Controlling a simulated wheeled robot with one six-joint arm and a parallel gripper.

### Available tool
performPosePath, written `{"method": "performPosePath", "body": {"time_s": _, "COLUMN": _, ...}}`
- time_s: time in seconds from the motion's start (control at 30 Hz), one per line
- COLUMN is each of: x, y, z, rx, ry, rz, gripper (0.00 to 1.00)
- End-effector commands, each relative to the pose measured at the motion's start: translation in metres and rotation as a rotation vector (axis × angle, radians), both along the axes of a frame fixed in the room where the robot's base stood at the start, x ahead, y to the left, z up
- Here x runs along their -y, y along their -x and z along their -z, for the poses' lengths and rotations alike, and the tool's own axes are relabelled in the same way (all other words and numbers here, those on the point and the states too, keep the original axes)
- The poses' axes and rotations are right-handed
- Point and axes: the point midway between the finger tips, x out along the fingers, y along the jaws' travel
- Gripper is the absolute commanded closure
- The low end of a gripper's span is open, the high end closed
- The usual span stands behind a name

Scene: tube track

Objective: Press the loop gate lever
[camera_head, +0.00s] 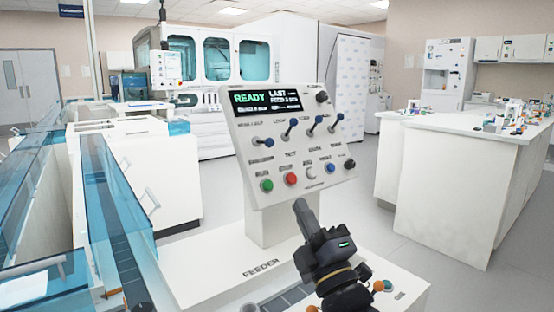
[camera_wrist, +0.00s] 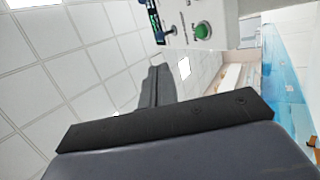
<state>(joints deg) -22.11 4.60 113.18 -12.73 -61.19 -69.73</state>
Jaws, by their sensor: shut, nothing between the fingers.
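The feeder control panel (camera_head: 290,150) stands tilted on a white post and has a row of several levers. The leftmost lever (camera_head: 268,142) ends in a blue knob and points lower than the others. The other levers, such as this one (camera_head: 293,122), have dark or blue knobs. Their labels are too small to read, so I cannot tell which is the loop gate lever. My gripper (camera_head: 302,207) is shut and empty, just below the panel and apart from it. In the wrist view my gripper (camera_wrist: 157,78) points toward the green button (camera_wrist: 203,30) and a blue-knobbed lever (camera_wrist: 160,37).
Below the levers are a green button (camera_head: 267,185), a red button (camera_head: 290,179) and other knobs. A display (camera_head: 266,102) reads READY. Blue glass-walled track (camera_head: 110,215) runs at left. A white counter (camera_head: 460,185) stands at right, with open floor (camera_head: 380,240) before it.

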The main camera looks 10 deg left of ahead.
Motion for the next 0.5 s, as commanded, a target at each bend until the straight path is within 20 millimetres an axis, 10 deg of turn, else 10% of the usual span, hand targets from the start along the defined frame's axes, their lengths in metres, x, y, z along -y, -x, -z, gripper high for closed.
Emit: {"method": "performPosePath", "body": {"time_s": 0.5, "x": -0.03, "y": -0.042, "z": -0.031, "rx": 0.0, "ry": -0.001, "rz": -0.001, "gripper": 1.0}}
